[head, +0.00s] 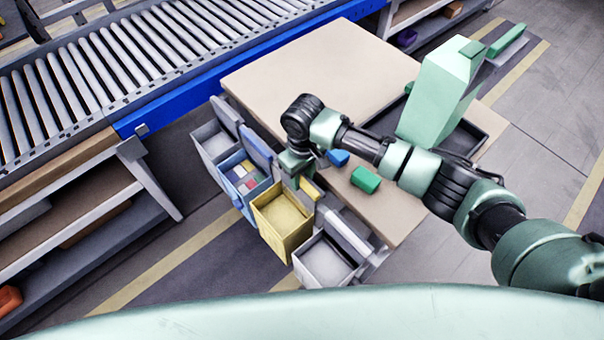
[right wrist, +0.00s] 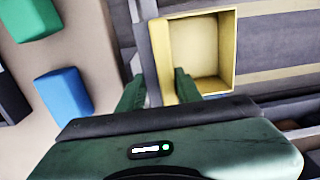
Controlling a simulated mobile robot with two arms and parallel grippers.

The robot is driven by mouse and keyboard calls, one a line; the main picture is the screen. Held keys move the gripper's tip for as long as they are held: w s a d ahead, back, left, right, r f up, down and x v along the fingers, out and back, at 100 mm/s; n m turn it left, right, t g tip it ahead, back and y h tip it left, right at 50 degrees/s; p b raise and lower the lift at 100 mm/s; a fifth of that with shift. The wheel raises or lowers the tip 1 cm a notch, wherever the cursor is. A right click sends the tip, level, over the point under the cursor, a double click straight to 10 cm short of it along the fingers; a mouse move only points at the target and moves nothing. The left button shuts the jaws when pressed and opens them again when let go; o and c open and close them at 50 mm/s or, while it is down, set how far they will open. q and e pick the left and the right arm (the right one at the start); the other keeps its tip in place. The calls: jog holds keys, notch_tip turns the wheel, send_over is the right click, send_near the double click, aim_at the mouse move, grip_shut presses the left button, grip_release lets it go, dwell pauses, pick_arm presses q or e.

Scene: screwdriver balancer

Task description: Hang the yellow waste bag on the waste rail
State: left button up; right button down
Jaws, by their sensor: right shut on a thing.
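The yellow waste bag (head: 284,222) is an open-topped, box-shaped container beside the table's front edge, in line with the other bins. My right gripper (head: 300,178) reaches down over the table edge and is shut on the bag's table-side wall. In the right wrist view the yellow bag (right wrist: 208,52) shows its open, empty inside, with its near wall between my fingers (right wrist: 158,92). The grey waste rail (right wrist: 147,45) runs close along that wall. Whether the bag rests on the rail is hidden. My left gripper is not in view.
A blue bin (head: 240,178) with small coloured items hangs to the left, a grey bin (head: 325,262) to the right. A blue block (head: 338,157) and a green block (head: 365,180) lie on the table (head: 290,75). A pale green machine (head: 438,90) stands at the back.

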jog(key=shift+f+b, duration=0.6)
jog(key=shift+f, duration=0.7)
dwell(0.4)
jog(key=c, duration=0.9)
grip_release()
notch_tip(320, 180, up, 8)
jog(key=shift+f, duration=0.1)
